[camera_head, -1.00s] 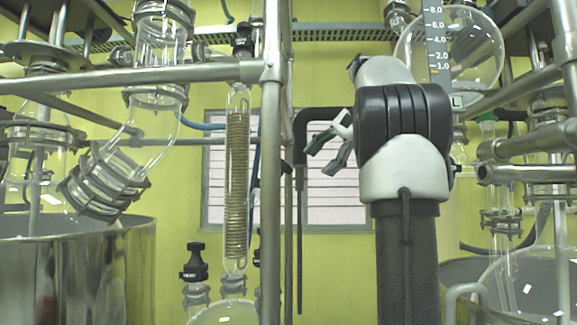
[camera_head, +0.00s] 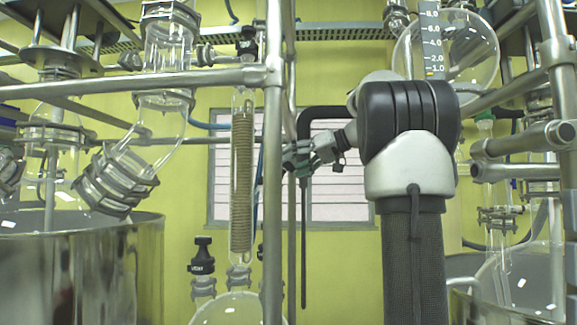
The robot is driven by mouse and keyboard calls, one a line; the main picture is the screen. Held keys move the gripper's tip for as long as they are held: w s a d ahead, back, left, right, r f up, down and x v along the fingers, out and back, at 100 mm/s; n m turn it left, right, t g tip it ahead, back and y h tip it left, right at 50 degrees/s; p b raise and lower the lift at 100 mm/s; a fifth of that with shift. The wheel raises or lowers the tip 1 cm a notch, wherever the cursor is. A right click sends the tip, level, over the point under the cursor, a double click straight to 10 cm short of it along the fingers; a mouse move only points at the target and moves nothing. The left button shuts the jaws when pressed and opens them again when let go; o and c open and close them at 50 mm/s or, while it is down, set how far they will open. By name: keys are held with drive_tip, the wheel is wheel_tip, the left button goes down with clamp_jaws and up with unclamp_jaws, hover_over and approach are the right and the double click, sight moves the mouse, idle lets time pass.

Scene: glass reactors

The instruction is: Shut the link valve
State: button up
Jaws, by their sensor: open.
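My gripper (camera_head: 288,160) is open and empty near the middle of the view, pointing left toward the upright metal post (camera_head: 273,190). Its fingers are small and partly blurred against the window and a black bent pipe. I cannot tell for certain which part is the link valve. A black-capped valve (camera_head: 202,256) with white lettering stands upright at lower left of the gripper, clearly apart from it. Another dark fitting (camera_head: 246,42) sits above the glass coil condenser (camera_head: 242,185), also apart from the gripper.
A horizontal metal rail (camera_head: 130,84) crosses the left side and meets the post. A large steel vessel (camera_head: 80,275) fills the lower left. A round glass flask (camera_head: 446,50) is at upper right. Glassware and pipes crowd the right side.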

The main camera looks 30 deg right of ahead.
drive_tip(key=shift+x, duration=1.2)
drive_tip(key=shift+c, duration=0.5)
drive_tip(key=c, duration=1)
drive_tip(key=shift+o, duration=0.2)
drive_tip(key=shift+m+h, duration=0.3)
drive_tip(key=shift+m, duration=0.2)
drive_tip(key=shift+a+m+h, duration=0.1)
drive_tip(key=shift+m+h, duration=0.5)
drive_tip(key=shift+m, duration=0.5)
drive_tip(key=m+h, duration=0.2)
drive_tip(key=m, duration=0.2)
drive_tip(key=shift+m+g, duration=0.3)
drive_tip(key=shift+m, duration=0.1)
drive_tip(key=m+g+h, duration=0.1)
drive_tip(key=m, duration=0.2)
drive_tip(key=m+g+h, duration=0.1)
drive_tip(key=m, duration=0.2)
drive_tip(key=shift+g+h, duration=0.3)
drive_tip(key=shift+h, duration=0.1)
